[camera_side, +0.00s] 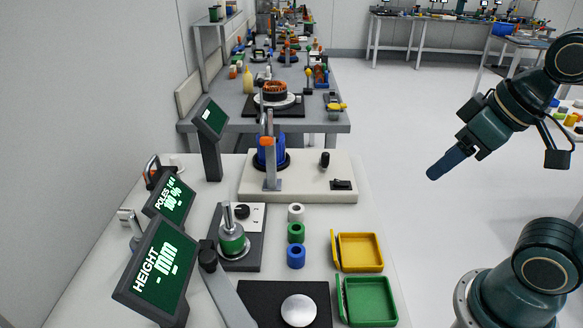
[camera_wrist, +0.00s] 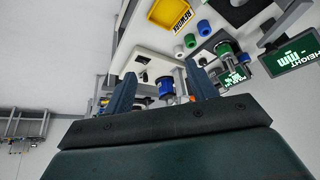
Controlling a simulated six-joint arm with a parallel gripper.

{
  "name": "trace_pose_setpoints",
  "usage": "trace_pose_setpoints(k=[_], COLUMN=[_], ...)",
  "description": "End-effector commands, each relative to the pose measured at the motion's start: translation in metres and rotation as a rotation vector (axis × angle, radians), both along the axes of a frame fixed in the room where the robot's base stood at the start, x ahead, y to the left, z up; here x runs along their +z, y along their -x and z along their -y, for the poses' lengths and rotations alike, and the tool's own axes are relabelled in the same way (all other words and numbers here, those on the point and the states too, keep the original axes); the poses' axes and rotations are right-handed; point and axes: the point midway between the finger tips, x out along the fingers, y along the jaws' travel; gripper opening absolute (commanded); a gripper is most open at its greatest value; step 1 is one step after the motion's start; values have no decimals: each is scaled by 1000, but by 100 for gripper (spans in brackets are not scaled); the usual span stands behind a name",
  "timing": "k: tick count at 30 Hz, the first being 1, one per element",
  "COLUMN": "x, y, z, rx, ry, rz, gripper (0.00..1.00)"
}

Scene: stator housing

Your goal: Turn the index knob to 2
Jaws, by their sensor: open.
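A black knob (camera_side: 242,211) sits on a small white plate on the grey fixture, beside a metal post with a green ring (camera_side: 231,240). Another black knob (camera_side: 325,159) stands upright on the white base (camera_side: 300,190), right of the blue stator housing (camera_side: 270,152). I cannot tell which is the index knob, and no dial numbers are legible. My gripper (camera_side: 433,173) is in the air right of the bench, apart from both knobs. In the wrist view my gripper (camera_wrist: 161,70) is open and empty, with the blue housing (camera_wrist: 166,87) far off between its fingers.
White, green and blue rings (camera_side: 296,257) stand mid-bench. A yellow tray (camera_side: 360,252) and a green tray (camera_side: 370,301) lie at the right edge. Display screens (camera_side: 158,268) line the left side. A silver disc (camera_side: 298,310) is at the front. The air around my gripper is clear.

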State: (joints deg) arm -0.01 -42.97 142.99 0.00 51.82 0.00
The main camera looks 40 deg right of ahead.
Motion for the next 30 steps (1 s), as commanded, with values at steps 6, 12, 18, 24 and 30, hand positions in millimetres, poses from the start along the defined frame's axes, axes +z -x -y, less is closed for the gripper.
trace_pose_setpoints(k=[6,12,18,24,30], x=[19,48,66,87,110], y=[-1,-1,-19,-46,-86], z=[0,0,-3,-8,-17], rx=[0,0,38,92,167], ry=[0,0,11,29,52], rz=[3,4,-26,-63,-112], gripper=[56,56,56,56,56])
